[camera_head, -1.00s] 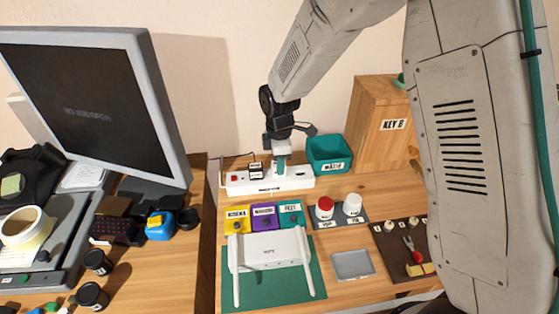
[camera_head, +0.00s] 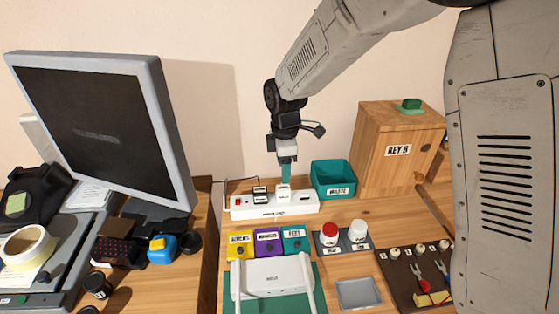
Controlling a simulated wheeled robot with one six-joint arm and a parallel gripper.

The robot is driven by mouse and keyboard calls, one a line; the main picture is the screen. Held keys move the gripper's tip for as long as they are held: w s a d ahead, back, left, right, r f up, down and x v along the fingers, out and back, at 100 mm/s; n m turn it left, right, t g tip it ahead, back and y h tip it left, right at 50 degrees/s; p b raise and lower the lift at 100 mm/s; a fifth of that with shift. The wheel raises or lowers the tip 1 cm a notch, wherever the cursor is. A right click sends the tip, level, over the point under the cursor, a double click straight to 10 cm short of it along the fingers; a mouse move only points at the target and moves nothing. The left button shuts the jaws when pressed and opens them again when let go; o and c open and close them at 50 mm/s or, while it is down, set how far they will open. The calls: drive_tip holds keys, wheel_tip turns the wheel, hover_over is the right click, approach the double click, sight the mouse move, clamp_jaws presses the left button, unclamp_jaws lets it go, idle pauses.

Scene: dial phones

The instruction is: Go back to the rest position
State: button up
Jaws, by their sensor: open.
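My gripper (camera_head: 285,178) points down over the white power strip (camera_head: 274,208), its teal fingers just above or at a white plug (camera_head: 283,193) on the strip. The jaws are open, though the gap between the fingers is hard to make out from here. I cannot tell whether the fingers touch the plug. My arm reaches in from the upper right.
A teal waste bin (camera_head: 333,180) and a wooden cabinet (camera_head: 395,150) stand right of the gripper. A white router (camera_head: 272,277) lies on a green mat in front. A large monitor (camera_head: 100,125) stands left.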

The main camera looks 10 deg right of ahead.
drive_tip(key=shift+s+d+m, duration=0.1)
drive_tip(key=shift+s+m, duration=0.15)
drive_tip(key=shift+m, duration=0.35)
drive_tip(key=s+d+r+m, duration=0.5)
drive_tip(key=s+d, duration=0.1)
drive_tip(key=s, duration=0.4)
drive_tip(key=s+d+r+m+t, duration=0.1)
drive_tip(key=s+d+r+m, duration=0.5)
drive_tip(key=s, duration=0.5)
drive_tip(key=s+d+r+m, duration=0.5)
drive_tip(key=s+d+r, duration=0.1)
drive_tip(key=s, duration=0.5)
drive_tip(key=shift+m, duration=0.4)
drive_tip(key=shift+c, duration=0.4)
